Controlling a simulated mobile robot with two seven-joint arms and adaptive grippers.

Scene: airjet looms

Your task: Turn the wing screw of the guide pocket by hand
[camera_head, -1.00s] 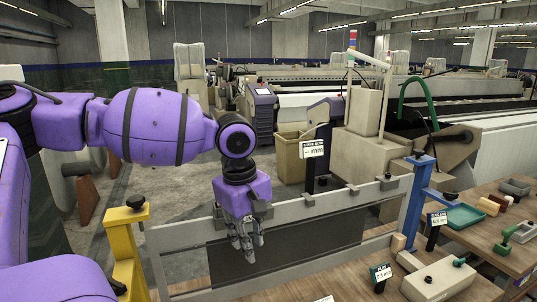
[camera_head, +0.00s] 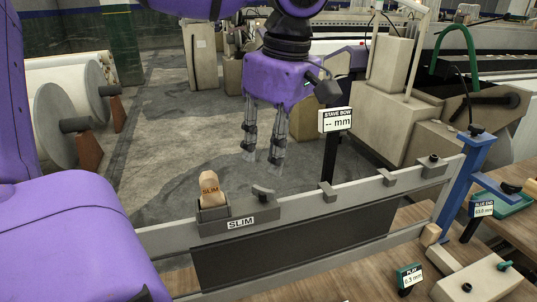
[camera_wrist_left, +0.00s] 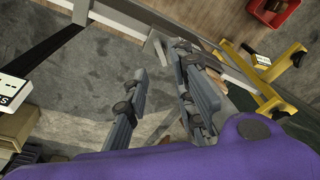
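The guide pocket (camera_head: 238,217) is a grey block marked SLIM on the top bar of the heald frame (camera_head: 350,197). A tan piece marked SLIM (camera_head: 210,190) stands upright in its left end. A dark wing-shaped piece (camera_head: 263,193), apparently the wing screw, sits at its right end. My left gripper (camera_head: 263,158) points down just above and beyond this piece, fingers apart and empty, not visibly touching it. In the left wrist view the open fingers (camera_wrist_left: 160,62) show near the bar; I cannot clearly pick out the screw there. My right gripper is not in view.
A STAVE BOW display (camera_head: 335,120) reading "-- mm" stands on a dark post right of the gripper. A blue post (camera_head: 460,185) holds the frame's right end. The wrist view shows a yellow stand (camera_wrist_left: 285,75) and a red bin (camera_wrist_left: 273,12). Open floor lies beyond the frame.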

